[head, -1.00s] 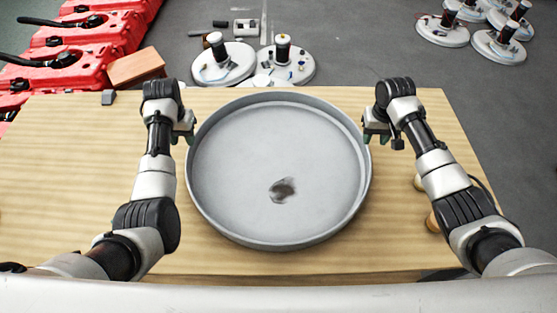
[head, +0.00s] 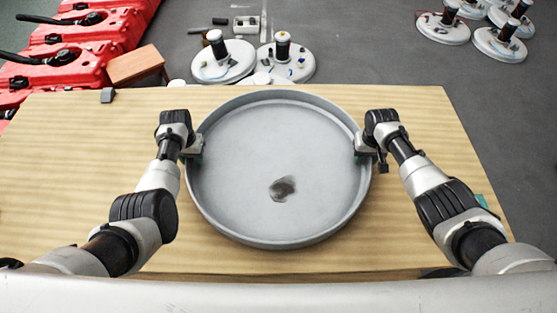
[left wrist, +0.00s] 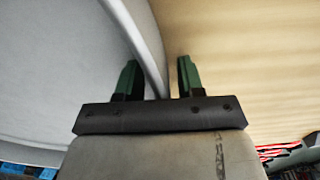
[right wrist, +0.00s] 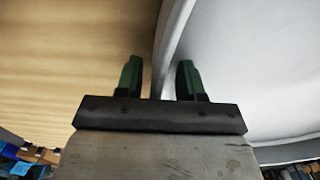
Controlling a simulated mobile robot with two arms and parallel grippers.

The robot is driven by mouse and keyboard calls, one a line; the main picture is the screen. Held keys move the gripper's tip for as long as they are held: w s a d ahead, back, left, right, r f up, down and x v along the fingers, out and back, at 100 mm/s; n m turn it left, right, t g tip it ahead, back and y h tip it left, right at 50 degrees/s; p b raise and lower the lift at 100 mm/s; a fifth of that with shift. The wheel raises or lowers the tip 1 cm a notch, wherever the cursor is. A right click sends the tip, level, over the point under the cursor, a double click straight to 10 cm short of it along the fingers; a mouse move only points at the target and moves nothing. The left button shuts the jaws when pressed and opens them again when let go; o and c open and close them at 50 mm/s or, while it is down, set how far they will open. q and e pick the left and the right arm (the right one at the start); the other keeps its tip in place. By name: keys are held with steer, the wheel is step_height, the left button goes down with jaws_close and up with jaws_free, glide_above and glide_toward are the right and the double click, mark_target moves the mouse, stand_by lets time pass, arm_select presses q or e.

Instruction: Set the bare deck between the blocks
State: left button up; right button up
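The bare deck is a wide, round grey pan (head: 250,225) with a raised rim, lying on a wooden table. A dark smudge (head: 283,189) marks its floor. My left gripper (head: 196,153) is at its left rim and my right gripper (head: 361,149) at its right rim. In the left wrist view the fingers (left wrist: 157,78) stand apart on either side of the rim (left wrist: 148,52). In the right wrist view the fingers (right wrist: 159,78) also straddle the rim (right wrist: 172,40). Gaps show beside the rim in both. I cannot make out which things are the task's blocks.
The table (head: 75,165) is mostly clear left of the pan. A small dark block (head: 107,96) sits at its far-left edge. A brown box (head: 137,64), red machines (head: 62,64) and round white scrubber parts (head: 223,62) stand beyond it. A teal piece (head: 484,203) shows beside my right arm.

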arm_select(q)
steer(key=shift+c, duration=0.3)
arm_select(e)
steer(key=shift+c, duration=0.3)
arm_select(q)
jaws_close()
arm_select(e)
jaws_close()
arm_select(q)
steer(key=shift+w+r, duration=0.15)
arm_select(e)
steer(key=shift+w+r, duration=0.15)
arm_select(q)
steer(key=shift+r, duration=0.1)
arm_select(e)
steer(key=shift+r, duration=0.1)
